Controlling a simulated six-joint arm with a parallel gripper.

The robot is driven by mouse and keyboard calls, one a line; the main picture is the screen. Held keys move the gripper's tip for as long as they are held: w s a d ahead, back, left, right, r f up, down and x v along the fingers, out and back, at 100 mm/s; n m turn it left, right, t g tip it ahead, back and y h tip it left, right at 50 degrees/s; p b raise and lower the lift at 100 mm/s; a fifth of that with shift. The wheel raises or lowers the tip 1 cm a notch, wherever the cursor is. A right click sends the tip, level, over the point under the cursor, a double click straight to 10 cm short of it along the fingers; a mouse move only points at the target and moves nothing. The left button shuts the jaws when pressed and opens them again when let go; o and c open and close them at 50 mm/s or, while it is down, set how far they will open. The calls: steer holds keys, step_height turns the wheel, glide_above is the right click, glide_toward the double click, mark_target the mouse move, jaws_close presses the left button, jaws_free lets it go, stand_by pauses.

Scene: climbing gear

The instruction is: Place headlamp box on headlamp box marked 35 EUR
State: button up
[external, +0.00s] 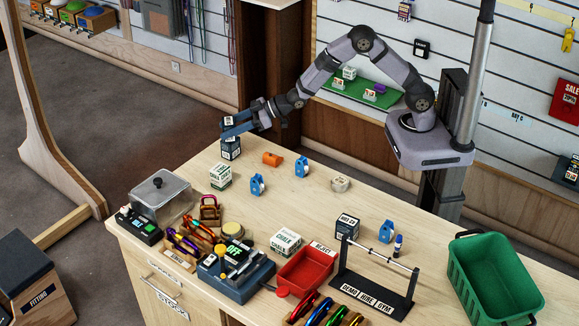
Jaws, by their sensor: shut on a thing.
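My gripper (238,128) is at the far left corner of the counter, shut on a small dark headlamp box (228,120) with a pale label on top. The fingers cover much of this box. Directly below it stands another dark headlamp box (231,150) with a white label band, upright on the counter. The held box is right over it; I cannot tell whether they touch. The print on the lower box is too small to read, so a 35 EUR mark cannot be made out. A similar dark box (346,227) with white labels stands near the display bar.
A white-green chalk box (220,177), an orange item (272,159) and blue tape-like rolls (257,185) stand near the gripper. A clear lidded case (160,196), red tray (306,270) and green basket (490,278) are farther off. The counter's middle is mostly clear.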

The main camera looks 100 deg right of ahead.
steer(key=shift+f, duration=0.15)
steer(key=o, duration=1.1)
steer(key=shift+r, duration=0.25)
steer(key=shift+s+r, duration=0.15)
steer(key=shift+s, duration=0.5)
steer(key=b+v, duration=0.3)
steer(key=v, duration=0.7)
steer(key=shift+s+r, duration=0.2)
steer(key=shift+s, duration=0.1)
